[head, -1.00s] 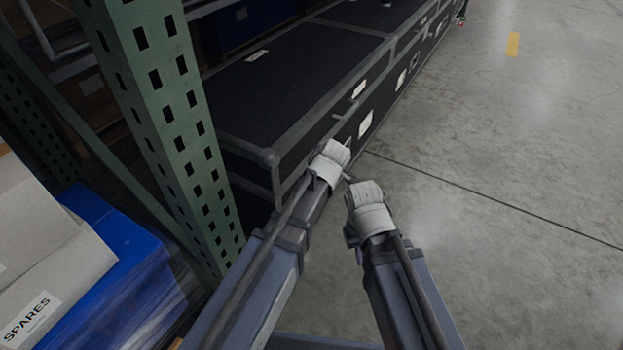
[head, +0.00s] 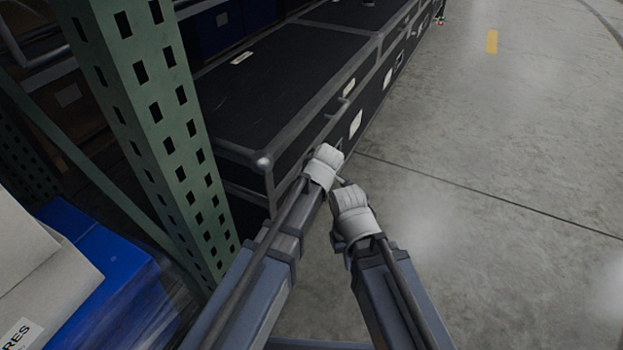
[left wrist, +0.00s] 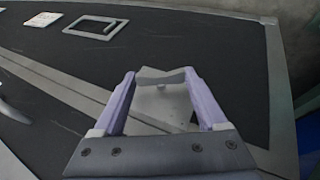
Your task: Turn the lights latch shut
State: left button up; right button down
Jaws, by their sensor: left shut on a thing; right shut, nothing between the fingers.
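My left gripper (left wrist: 161,78) is shut on a small grey metal piece with a round stud (left wrist: 163,92), which looks like the latch, on the black case's front. Whether the latch is turned cannot be told. In the head view its fingers are hidden behind my left wrist. The black case (head: 270,85) has grey metal edges; its front also shows in the left wrist view (left wrist: 210,40). No readable name shows on it. My right gripper (head: 341,182) is shut and empty, close beside my left wrist, over the floor just off the case front.
A green perforated rack post (head: 150,110) stands left of the case. A blue bin (head: 105,285) with pale boxes (head: 40,250) is at lower left. More cases run on behind. Open concrete floor (head: 490,150) lies to the right.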

pick_arm(q)
jog(key=c, duration=0.6)
jog(key=shift+o, duration=0.2)
jog(key=shift+w+d+r+g+p, duration=0.1)
jog(key=shift+w+r+g+p, duration=0.15)
jog(key=shift+p, duration=0.25)
jog(key=shift+w+g+p, duration=0.2)
jog(key=shift+g+p, duration=0.15)
jog(key=shift+g, duration=0.2)
jog(key=shift+w+d+f+m+g+y+p, duration=0.15)
jog(key=shift+m+g+y+p, duration=0.2)
jog(key=shift+g+y, duration=0.45)
jog(key=shift+s+m+g, duration=0.25)
jog(key=shift+g, duration=0.55)
jog(key=o, duration=1.3)
